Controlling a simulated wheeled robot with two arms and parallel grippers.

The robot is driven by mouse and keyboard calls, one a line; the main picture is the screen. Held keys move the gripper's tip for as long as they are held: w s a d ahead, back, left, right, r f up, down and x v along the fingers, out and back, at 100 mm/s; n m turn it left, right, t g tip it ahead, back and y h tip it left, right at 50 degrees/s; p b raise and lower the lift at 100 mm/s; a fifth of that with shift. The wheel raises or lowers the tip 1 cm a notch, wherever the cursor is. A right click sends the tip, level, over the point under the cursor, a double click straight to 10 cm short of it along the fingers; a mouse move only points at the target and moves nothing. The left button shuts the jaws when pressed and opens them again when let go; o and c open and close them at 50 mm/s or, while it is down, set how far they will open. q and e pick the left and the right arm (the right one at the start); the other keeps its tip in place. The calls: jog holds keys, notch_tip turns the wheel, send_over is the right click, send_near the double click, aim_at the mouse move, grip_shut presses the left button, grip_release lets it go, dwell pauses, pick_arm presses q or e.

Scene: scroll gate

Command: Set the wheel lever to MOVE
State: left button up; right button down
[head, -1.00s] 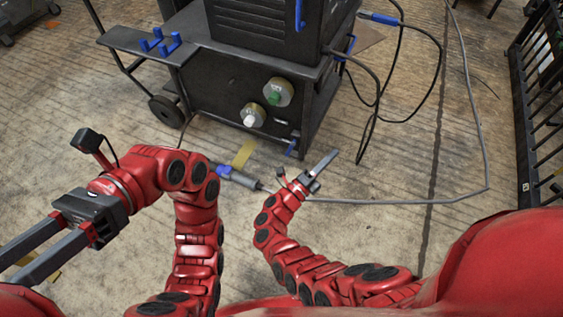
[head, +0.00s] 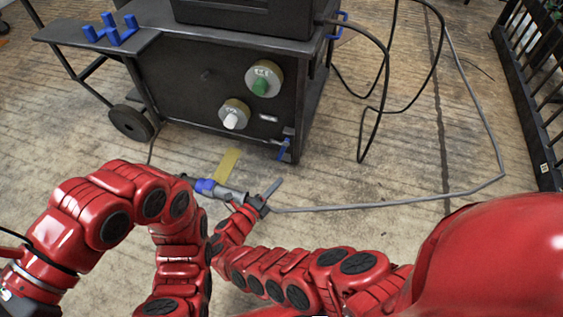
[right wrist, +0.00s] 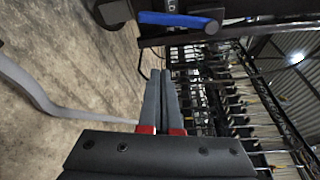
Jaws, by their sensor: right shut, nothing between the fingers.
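The wheel lever (head: 283,150) is a blue handle low on the right front corner of the dark cart (head: 180,95). In the right wrist view the blue lever (right wrist: 177,19) lies across the top, beyond my fingertips. My right gripper (head: 276,184) is just below and in front of the lever in the head view. Its fingers are together with nothing between them, and a gap shows between them and the lever in the right wrist view (right wrist: 161,72). My left gripper is outside the head view. The lever's position markings are too small to read.
The cart front has a green knob (head: 262,79) and a white knob (head: 234,116). A cart wheel (head: 131,123) is at left. A grey cable (head: 385,205) with a blue-banded connector (head: 207,187) lies on the floor. A black railing (head: 528,95) stands at right.

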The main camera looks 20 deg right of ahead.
aim_at(283, 150)
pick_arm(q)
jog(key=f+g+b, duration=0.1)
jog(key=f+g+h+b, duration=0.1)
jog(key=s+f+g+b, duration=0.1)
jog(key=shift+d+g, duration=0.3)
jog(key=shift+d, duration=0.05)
pick_arm(e)
jog(key=w+d, duration=0.4)
jog(key=w, duration=0.4)
jog(key=shift+d+r, duration=0.15)
jog(key=shift+d, duration=0.25)
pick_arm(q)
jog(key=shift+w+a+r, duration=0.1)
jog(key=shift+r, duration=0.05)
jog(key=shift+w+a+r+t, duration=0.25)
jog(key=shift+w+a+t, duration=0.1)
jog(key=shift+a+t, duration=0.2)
pick_arm(e)
jog(key=shift+w+a+m+y, duration=0.2)
jog(key=shift+m+y, duration=0.1)
jog(key=shift+m, duration=0.2)
